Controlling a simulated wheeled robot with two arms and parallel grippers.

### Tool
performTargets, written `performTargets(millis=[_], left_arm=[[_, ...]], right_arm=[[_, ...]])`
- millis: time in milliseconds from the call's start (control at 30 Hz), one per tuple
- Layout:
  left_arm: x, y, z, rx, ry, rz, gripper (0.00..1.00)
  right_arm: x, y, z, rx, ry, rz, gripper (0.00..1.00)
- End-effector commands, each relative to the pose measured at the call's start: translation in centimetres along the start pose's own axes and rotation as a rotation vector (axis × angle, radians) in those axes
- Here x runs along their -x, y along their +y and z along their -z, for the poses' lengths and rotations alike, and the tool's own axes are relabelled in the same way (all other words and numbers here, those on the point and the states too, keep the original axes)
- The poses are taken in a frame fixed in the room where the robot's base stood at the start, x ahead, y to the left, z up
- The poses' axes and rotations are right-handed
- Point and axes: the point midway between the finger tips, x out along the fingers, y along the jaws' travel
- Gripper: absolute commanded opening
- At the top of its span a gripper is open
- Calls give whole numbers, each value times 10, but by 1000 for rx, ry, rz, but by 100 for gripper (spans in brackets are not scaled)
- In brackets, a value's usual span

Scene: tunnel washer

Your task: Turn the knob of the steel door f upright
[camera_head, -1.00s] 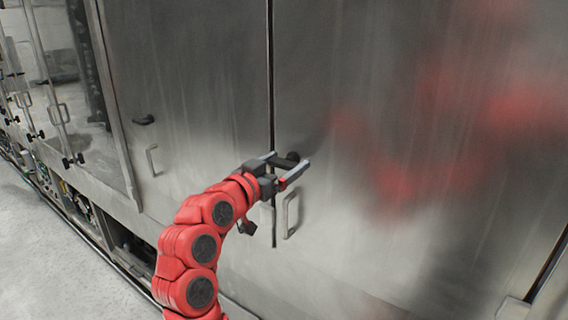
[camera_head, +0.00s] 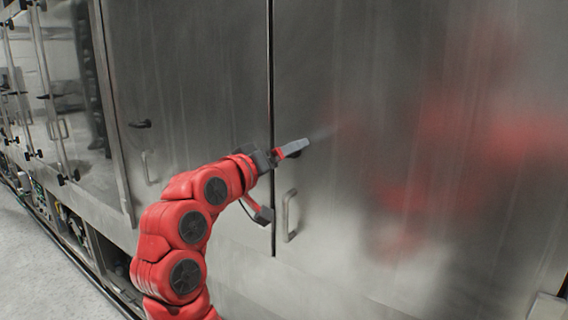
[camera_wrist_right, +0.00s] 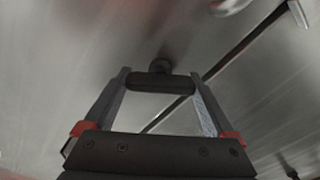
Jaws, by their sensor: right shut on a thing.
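The steel door f (camera_head: 400,90) seems to be the large brushed panel right of the dark vertical gap. Its black knob (camera_wrist_right: 160,82) shows in the right wrist view as a short dark bar on a round base, lying crosswise between the fingers with its ends at them. My right gripper (camera_wrist_right: 160,90) is shut on this knob. In the head view the right gripper (camera_head: 291,149) is at the door's left edge, with its fingers overlapping. The knob is hidden there, so I cannot tell if it is upright. My left gripper is not in view.
A loop handle (camera_head: 290,215) sits on the door below my gripper. The left panel (camera_head: 195,80) has its own black knob (camera_head: 140,123) and handle (camera_head: 149,168). Glazed doors (camera_head: 75,95) with small black knobs stand further left. Light floor (camera_head: 40,285) is clear at lower left.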

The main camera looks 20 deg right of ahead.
Motion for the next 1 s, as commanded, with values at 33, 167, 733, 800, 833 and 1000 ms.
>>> performTargets(millis=[33, 167, 733, 800, 833, 1000], left_arm=[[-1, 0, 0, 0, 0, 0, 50], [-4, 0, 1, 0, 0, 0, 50], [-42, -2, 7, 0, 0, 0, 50], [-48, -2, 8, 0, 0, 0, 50], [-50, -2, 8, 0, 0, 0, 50], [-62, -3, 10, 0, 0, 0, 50]], right_arm=[[0, 0, 1, 43, 0, 1, 34], [0, 0, 1, 167, 0, 1, 34], [0, 0, 4, 696, 4, -1, 34], [1, 0, 4, 750, 4, -1, 34], [1, 0, 4, 770, 4, 0, 34], [0, -1, 2, 874, 3, -1, 34]])
